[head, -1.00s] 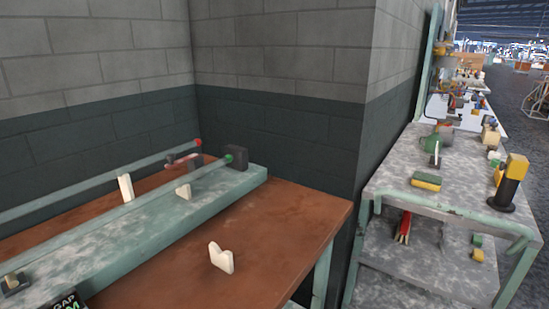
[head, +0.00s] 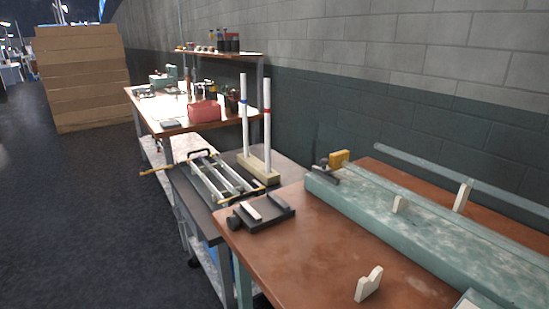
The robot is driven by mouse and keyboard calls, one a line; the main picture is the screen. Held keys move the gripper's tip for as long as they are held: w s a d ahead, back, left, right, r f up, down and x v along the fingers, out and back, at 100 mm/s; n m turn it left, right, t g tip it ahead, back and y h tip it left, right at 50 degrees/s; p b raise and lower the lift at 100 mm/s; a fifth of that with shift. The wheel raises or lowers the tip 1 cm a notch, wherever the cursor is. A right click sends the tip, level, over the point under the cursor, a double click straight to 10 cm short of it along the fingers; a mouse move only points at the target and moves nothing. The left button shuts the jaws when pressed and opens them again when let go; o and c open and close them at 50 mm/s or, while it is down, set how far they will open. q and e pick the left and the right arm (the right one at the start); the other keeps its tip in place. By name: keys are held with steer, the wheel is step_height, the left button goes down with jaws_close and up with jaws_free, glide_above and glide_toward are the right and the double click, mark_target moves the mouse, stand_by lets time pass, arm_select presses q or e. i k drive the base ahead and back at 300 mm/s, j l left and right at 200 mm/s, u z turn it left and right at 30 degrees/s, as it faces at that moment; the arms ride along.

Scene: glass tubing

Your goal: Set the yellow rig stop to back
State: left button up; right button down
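A small yellow block (head: 339,158), which looks like the yellow rig stop, sits at the far left end of the long pale green rig (head: 420,228) on the brown bench. It is next to a dark block (head: 325,174) at the rig's end. I cannot tell from here which setting it is at. Neither of my grippers is in view.
A black vise-like fixture (head: 262,212) lies on the brown bench's left corner. Beyond it, a dark cart (head: 205,207) holds a metal frame and a wooden stand (head: 258,168) with two upright white tubes. A brick wall runs behind. Open floor (head: 80,210) lies left.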

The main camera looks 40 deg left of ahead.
mark_target(335, 160)
steer(key=u, duration=0.95)
steer(key=i+j, duration=0.25)
steer(key=j, duration=0.15)
steer(key=i+j+u, duration=0.1)
steer(key=i+j, duration=0.15)
steer(key=j, duration=0.15)
steer(key=i+j, duration=0.3)
steer(key=k+j+u, duration=0.05)
steer(key=j, duration=0.1)
